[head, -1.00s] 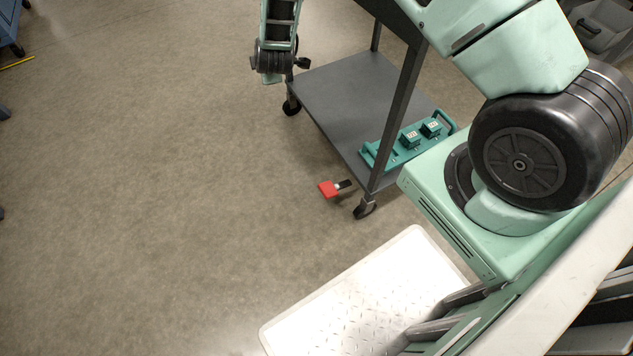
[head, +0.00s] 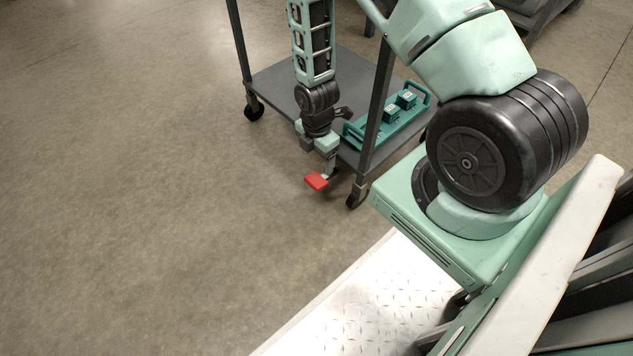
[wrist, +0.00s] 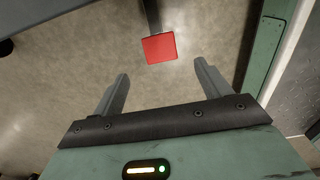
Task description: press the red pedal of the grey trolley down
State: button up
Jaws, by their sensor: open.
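The grey trolley (head: 275,82) stands ahead of my base, with its lower shelf close to the floor. Its red pedal (head: 316,182) sticks out low beside a front caster. In the wrist view the red pedal (wrist: 160,48) is a flat square on a dark bar, lying beyond my fingertips and roughly between their lines. My gripper (wrist: 162,72) is open and empty, its two grey fingers apart. In the head view my gripper (head: 322,158) points down near the pedal; its fingers are partly hidden there. I cannot tell whether it touches the pedal.
A teal tray (head: 350,140) with small green boxes (head: 392,113) sits on the trolley's lower shelf. A trolley post (head: 377,110) and a caster (head: 356,196) are close right of my gripper. The floor to the left is clear.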

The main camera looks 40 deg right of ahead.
aim_at(316, 180)
notch_tip(316, 180, down, 10)
jog(key=b, duration=0.4)
jog(key=c, duration=1.4)
